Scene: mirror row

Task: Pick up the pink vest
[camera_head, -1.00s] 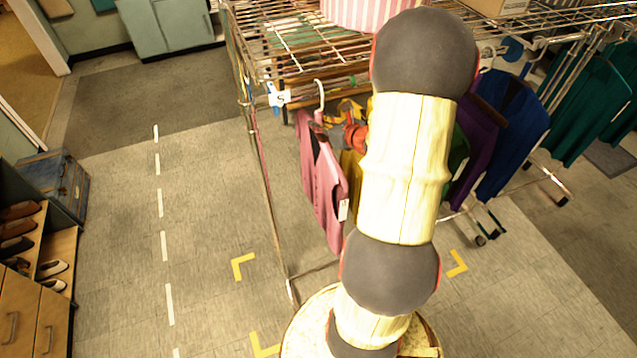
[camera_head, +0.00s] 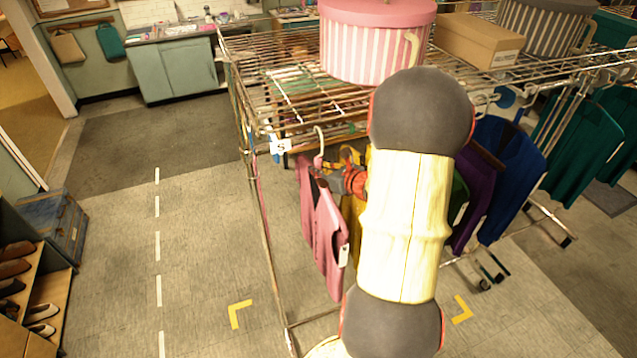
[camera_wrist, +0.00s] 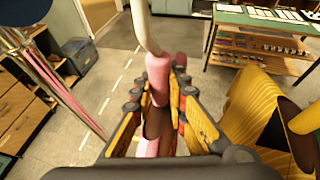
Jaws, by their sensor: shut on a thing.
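The pink vest (camera_head: 327,243) hangs on a pale hanger under the wire rack, left of my arm in the head view. My gripper (camera_head: 322,172) is at the vest's top, by the hanger. In the wrist view my gripper (camera_wrist: 159,103) is shut on the pink shoulder of the vest (camera_wrist: 158,78), with fingers on both sides. The hanger's hook (camera_wrist: 142,25) rises between the fingers in that view. I cannot tell whether the hook still rests on the rail. My arm hides part of the garments behind.
A yellow garment (camera_wrist: 252,108) hangs close on the right. Purple (camera_head: 474,193) and blue (camera_head: 513,155) vests hang farther right. The wire shelf (camera_head: 283,92) is above, carrying a striped pink box (camera_head: 372,45). A rack post (camera_head: 262,235) stands left.

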